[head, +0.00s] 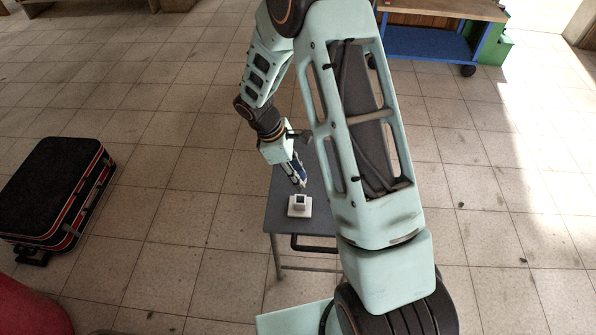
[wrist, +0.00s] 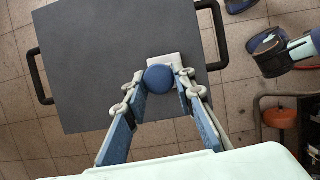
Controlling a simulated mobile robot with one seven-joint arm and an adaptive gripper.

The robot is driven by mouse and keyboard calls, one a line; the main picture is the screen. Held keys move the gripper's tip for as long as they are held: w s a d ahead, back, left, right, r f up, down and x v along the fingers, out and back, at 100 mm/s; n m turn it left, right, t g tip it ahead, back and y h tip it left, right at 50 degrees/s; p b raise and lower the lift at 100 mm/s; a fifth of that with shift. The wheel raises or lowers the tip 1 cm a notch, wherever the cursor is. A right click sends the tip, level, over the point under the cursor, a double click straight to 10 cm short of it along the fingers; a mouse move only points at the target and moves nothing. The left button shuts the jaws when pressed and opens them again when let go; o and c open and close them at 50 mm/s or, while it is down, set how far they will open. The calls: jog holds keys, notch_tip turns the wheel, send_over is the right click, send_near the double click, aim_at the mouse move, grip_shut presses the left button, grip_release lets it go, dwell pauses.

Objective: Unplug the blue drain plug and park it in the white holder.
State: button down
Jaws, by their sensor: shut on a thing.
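The blue drain plug (wrist: 158,77) shows in the wrist view as a round blue knob between the fingertips. My gripper (wrist: 161,79) is shut on it. In the head view my gripper (head: 302,184) points down just above the white holder (head: 300,208), a small block with a dark top opening on a flat base. The holder (wrist: 166,59) also shows in the wrist view, partly hidden behind the plug. The plug's lower end is hidden, so I cannot tell whether it touches the holder. I cannot make out a drain.
The holder stands on a small dark grey table (head: 284,215) with black side handles. My arm hides the table's right part in the head view. A black and red suitcase (head: 55,190) lies on the tiled floor at left. A blue-framed cart (head: 425,42) stands at the back.

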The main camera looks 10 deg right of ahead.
jog(key=shift+f+b, duration=0.65)
jog(key=shift+f, duration=0.6)
jog(key=shift+f+b, duration=1.6)
jog(key=shift+f, duration=0.7)
dwell(0.4)
jog(key=c, duration=1.5)
grip_release()
jog(key=shift+c, duration=0.2)
jog(key=shift+r, duration=0.1)
jog(key=v, duration=1.2)
